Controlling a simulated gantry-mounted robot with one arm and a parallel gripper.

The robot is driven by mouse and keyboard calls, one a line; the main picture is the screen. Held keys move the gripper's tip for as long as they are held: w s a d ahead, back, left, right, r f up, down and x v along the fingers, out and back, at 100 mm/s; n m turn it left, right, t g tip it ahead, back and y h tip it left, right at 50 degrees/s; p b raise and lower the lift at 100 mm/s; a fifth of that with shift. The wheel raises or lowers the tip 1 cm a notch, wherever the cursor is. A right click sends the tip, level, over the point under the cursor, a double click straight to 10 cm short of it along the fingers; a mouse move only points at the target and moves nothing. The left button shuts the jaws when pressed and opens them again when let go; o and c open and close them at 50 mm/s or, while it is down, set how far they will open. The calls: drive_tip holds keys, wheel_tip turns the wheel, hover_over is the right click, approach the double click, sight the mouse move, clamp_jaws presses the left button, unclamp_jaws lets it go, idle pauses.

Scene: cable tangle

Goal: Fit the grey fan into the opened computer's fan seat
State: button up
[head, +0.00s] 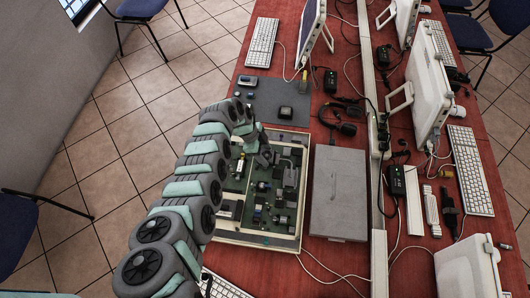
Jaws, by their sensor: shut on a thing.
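The opened computer (236,236) lies flat on the red table, its green board and parts exposed. My gripper (262,155) is over the upper part of the computer, at the end of my arm that comes in from the lower left. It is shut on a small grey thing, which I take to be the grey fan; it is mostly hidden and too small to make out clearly. I cannot tell whether it touches the board. The fan seat cannot be picked out; my gripper and arm cover part of the case.
A grey cover panel (338,195) lies right of the computer. A dark mat (265,105) behind holds a small dark block (286,113) and other small items. A black adapter (397,180), cables, keyboards (470,170) and monitors stand right.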

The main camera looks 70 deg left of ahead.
drive_tip(key=shift+f, duration=0.4)
drive_tip(key=shift+s+d+f+b, duration=0.2)
drive_tip(key=shift+f+b, duration=0.35)
drive_tip(key=shift+f, duration=0.1)
drive_tip(key=o, duration=1.4)
drive_tip(key=shift+d+f, duration=0.1)
drive_tip(key=shift+f, duration=0.15)
drive_tip(key=shift+a+r, duration=0.2)
drive_tip(key=shift+r, duration=0.4)
drive_tip(key=v, duration=0.8)
drive_tip(key=w+v, duration=0.1)
drive_tip(key=v, duration=0.3)
drive_tip(key=shift+r+p, duration=0.15)
drive_tip(key=shift+p, duration=0.2)
drive_tip(key=shift+r, duration=0.1)
